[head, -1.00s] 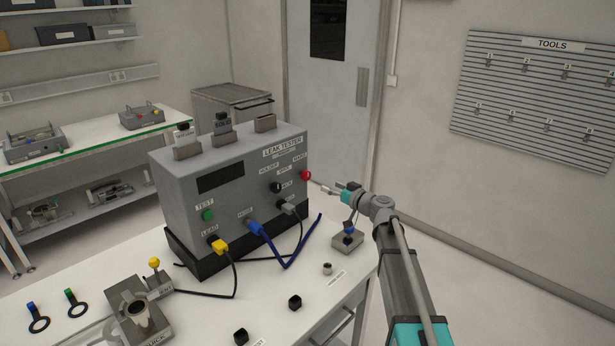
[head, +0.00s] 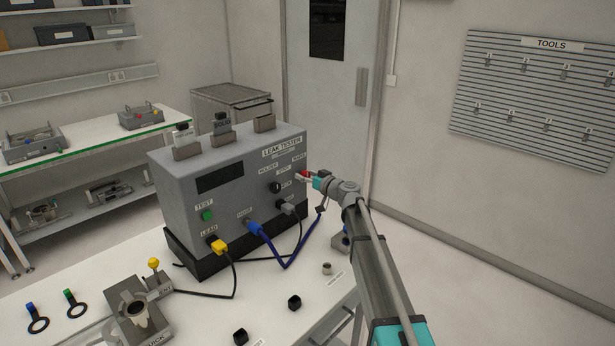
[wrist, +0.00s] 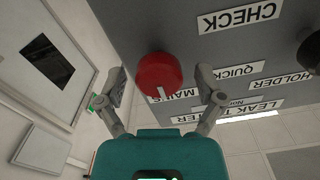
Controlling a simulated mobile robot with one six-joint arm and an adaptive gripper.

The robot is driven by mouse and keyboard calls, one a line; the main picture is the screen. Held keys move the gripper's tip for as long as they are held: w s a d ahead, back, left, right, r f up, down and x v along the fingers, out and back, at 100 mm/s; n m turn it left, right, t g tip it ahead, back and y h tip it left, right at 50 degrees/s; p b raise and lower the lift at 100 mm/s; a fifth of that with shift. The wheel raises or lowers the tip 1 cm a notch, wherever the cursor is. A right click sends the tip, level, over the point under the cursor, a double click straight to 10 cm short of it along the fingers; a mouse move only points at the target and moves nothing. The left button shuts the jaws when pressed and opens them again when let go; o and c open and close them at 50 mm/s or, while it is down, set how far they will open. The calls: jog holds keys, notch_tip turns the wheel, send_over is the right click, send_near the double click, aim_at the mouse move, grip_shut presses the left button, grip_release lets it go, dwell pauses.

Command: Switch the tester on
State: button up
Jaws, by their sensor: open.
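The leak tester (head: 232,190) is a grey box on a dark base on the white bench. Its display (head: 220,177) is dark. A red knob labelled MAINS (wrist: 159,76) is at the right end of its front panel, with a pale line on its face; in the head view (head: 304,174) it is partly hidden by my fingers. My gripper (wrist: 156,91) is open, with one finger on each side of the red knob in the wrist view. I cannot tell whether the fingers touch it. A black knob (head: 275,187) and a green TEST button (head: 208,215) are also on the panel.
A yellow plug (head: 219,246), a blue hose (head: 270,242) and a grey plug (head: 289,208) with cable come off the panel's front. Small black caps (head: 294,303) and a clamp fixture (head: 135,312) stand on the bench. Open floor lies to the right.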

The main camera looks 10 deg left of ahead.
jog(key=c, duration=1)
jog(key=shift+d, duration=0.4)
jog(key=shift+c, duration=0.7)
jog(key=shift+a, duration=0.3)
